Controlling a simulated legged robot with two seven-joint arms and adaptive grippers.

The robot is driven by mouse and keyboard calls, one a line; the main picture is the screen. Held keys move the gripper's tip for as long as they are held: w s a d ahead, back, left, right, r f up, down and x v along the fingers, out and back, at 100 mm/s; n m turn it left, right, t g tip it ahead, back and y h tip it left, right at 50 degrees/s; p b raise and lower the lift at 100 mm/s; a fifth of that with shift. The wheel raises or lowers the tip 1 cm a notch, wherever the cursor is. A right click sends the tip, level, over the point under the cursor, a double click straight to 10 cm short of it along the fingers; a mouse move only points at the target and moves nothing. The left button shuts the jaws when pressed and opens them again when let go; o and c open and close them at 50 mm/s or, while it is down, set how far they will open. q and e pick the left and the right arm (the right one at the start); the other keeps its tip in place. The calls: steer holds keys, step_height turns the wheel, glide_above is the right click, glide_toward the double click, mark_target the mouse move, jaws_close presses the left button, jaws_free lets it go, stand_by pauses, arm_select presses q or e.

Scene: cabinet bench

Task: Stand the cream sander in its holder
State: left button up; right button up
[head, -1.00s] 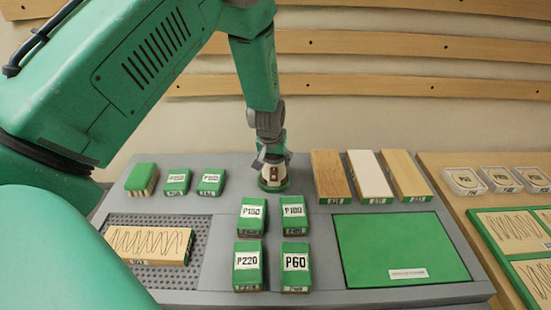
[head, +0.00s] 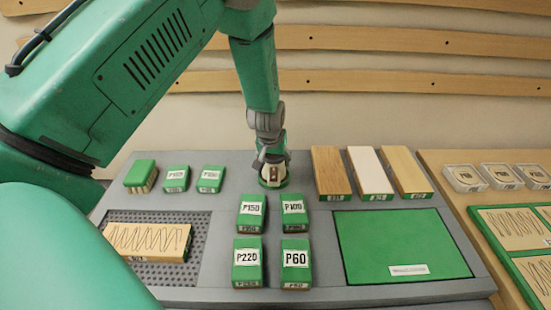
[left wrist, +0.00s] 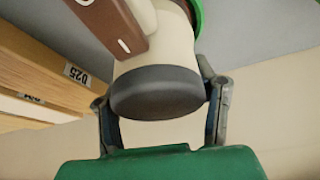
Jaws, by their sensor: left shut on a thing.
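The cream sander (head: 273,172) is upright at the back middle of the grey bench, with a brown panel on its side. A green ring (head: 272,184), which looks like the holder, shows around its foot; I cannot tell whether the sander is fully seated. My left gripper (head: 271,154) comes down from above and is shut on the sander's top. In the left wrist view the two fingers (left wrist: 163,108) clasp the dark cap of the sander (left wrist: 158,60). The green ring (left wrist: 198,14) also shows there. My right gripper is not in view.
Sanding blocks labelled P150 (head: 251,210), P100 (head: 293,209), P220 (head: 248,262) and P60 (head: 295,259) lie in front. Three boards (head: 370,172) lie to the right, behind a green mat (head: 400,245). A scribbled board (head: 147,241) lies on a perforated panel at left.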

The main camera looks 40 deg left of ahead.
arm_select(q)
steer(key=shift+f, duration=0.15)
steer(key=o, duration=1.8)
steer(key=shift+c, duration=0.2)
steer(key=shift+s, duration=0.1)
steer(key=v, duration=1.2)
steer(key=shift+f, duration=0.1)
